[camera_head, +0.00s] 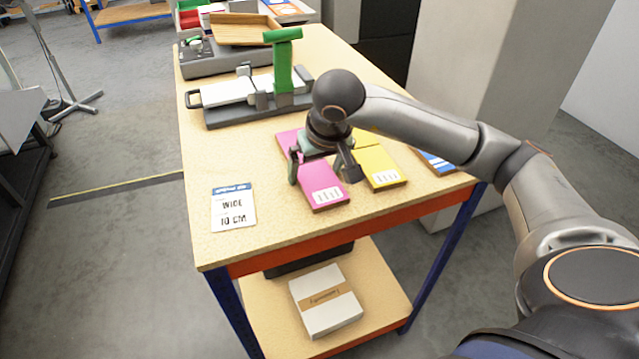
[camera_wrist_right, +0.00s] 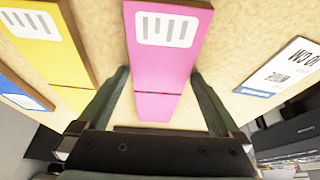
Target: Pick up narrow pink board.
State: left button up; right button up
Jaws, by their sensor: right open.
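The pink board (camera_head: 318,181) lies flat on the tabletop, with a white barred label at its near end. It also shows in the wrist view (camera_wrist_right: 163,75), where a thin dark line crosses it. My right gripper (camera_head: 321,172) is open above the board and hides part of its middle. In the wrist view the right gripper's fingers (camera_wrist_right: 160,88) stand on either side of the board, with a gap along each edge. I cannot tell how far the fingertips are above the table. My left gripper is not in view.
A yellow board (camera_head: 379,168) lies close beside the pink one, and a blue board (camera_head: 434,160) farther right. A "WIDE 10 CM" card (camera_head: 233,207) lies left. A grey device with a green handle (camera_head: 283,62) stands behind. A white box (camera_head: 325,300) sits on the lower shelf.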

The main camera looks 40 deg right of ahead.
jog(key=shift+f, duration=0.1)
jog(key=c, duration=1.1)
